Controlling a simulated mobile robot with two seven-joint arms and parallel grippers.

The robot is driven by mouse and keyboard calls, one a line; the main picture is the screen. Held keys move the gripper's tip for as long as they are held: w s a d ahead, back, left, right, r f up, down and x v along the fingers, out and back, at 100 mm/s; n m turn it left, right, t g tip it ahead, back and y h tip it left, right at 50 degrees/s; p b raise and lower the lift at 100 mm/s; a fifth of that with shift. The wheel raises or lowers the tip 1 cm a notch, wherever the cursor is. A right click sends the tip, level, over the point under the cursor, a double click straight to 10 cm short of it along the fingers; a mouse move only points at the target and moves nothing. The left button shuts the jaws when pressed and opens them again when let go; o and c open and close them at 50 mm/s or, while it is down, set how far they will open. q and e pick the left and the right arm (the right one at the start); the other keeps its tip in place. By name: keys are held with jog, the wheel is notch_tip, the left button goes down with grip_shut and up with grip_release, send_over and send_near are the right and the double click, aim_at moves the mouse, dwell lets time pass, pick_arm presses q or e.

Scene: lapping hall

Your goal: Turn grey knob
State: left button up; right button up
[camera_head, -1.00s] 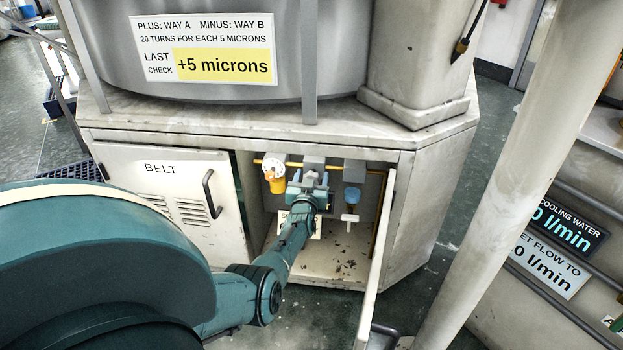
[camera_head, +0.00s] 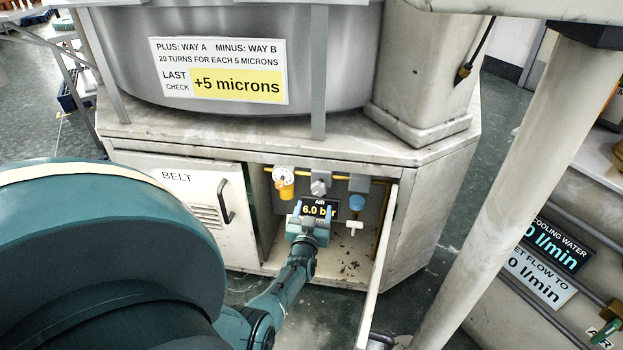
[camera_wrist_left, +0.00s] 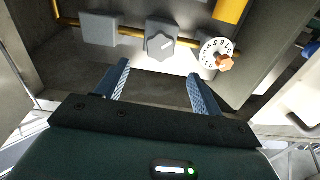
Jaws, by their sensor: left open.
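The grey knob (camera_head: 320,187) sits on a grey block on the yellow pipe inside the open cabinet. In the left wrist view the grey knob (camera_wrist_left: 160,44) shows a pale line on its face, slanting up to the right. My left gripper (camera_head: 312,209) is in front of and below the knob, open and empty. In the left wrist view my two blue fingers (camera_wrist_left: 158,70) stand apart, with the knob beyond and between them, not touching it. My right gripper is not in view.
A white numbered dial (camera_head: 283,175) with an orange part is left of the knob. A blue-topped fitting (camera_head: 357,202) is to its right. A display (camera_head: 333,208) reads 6.0 bar. The open cabinet door (camera_head: 383,260) stands close on the right, the BELT door (camera_head: 180,205) on the left.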

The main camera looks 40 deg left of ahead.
pick_arm(q)
jog(key=p+v, duration=0.1)
jog(key=v, duration=0.2)
dwell(0.6)
